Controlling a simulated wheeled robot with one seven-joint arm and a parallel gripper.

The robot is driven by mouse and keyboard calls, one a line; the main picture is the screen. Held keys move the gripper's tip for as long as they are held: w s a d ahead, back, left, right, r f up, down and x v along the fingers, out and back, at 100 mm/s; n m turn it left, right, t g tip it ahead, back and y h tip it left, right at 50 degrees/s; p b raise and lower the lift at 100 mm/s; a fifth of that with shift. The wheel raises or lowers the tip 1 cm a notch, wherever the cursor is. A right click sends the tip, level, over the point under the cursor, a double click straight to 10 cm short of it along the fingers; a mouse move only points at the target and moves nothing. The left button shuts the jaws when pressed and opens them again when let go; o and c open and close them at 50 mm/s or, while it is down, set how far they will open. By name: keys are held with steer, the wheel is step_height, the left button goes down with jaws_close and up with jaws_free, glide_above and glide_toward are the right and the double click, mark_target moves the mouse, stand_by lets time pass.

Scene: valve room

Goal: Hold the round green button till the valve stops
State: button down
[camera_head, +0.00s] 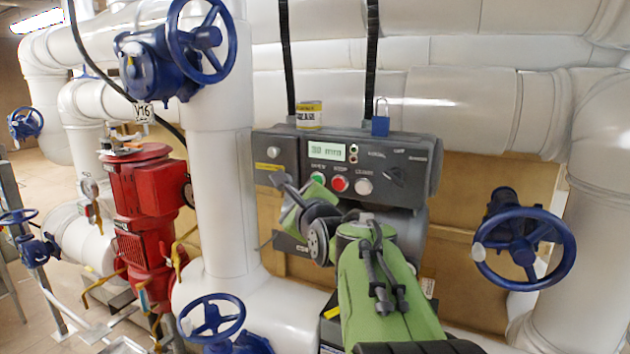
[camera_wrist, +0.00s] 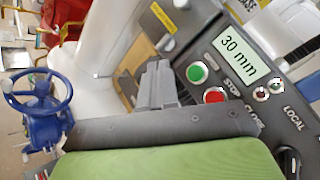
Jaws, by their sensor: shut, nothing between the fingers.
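The round green button (camera_head: 318,177) is at the left of a row on the grey control box (camera_head: 420,160), under the label OPEN. It also shows in the wrist view (camera_wrist: 197,73), uncovered. The red STOP button (camera_head: 340,184) is just right of it, then a pale CLOSE button (camera_head: 364,187). The display (camera_head: 327,151) reads 30 mm. My gripper (camera_head: 277,180) is shut and empty. In the wrist view its fingertips (camera_wrist: 160,63) appear left of the green button; I see no contact, and the depth gap is hard to judge.
A lamp or knob (camera_head: 273,152) sits on the box's left part. Blue handwheels stand at right (camera_head: 523,248) and lower left (camera_head: 212,318). A red pump (camera_head: 146,200) and white pipes surround the box.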

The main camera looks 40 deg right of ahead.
steer(key=w+d+p, duration=0.2)
steer(key=d, duration=0.4)
steer(key=shift+w+d, duration=0.25)
steer(key=shift+d, duration=0.05)
steer(key=shift+d, duration=0.1)
stand_by(1.6)
steer(key=shift+w+d+p, duration=0.15)
steer(key=shift+d+p, duration=0.2)
steer(key=shift+w+d+p, duration=0.1)
steer(key=shift+d+p, duration=0.2)
steer(key=shift+d, duration=0.05)
stand_by(2.1)
stand_by(1.9)
steer(key=shift+s+a+b, duration=0.3)
steer(key=shift+a+b, duration=0.1)
steer(key=shift+a, duration=0.4)
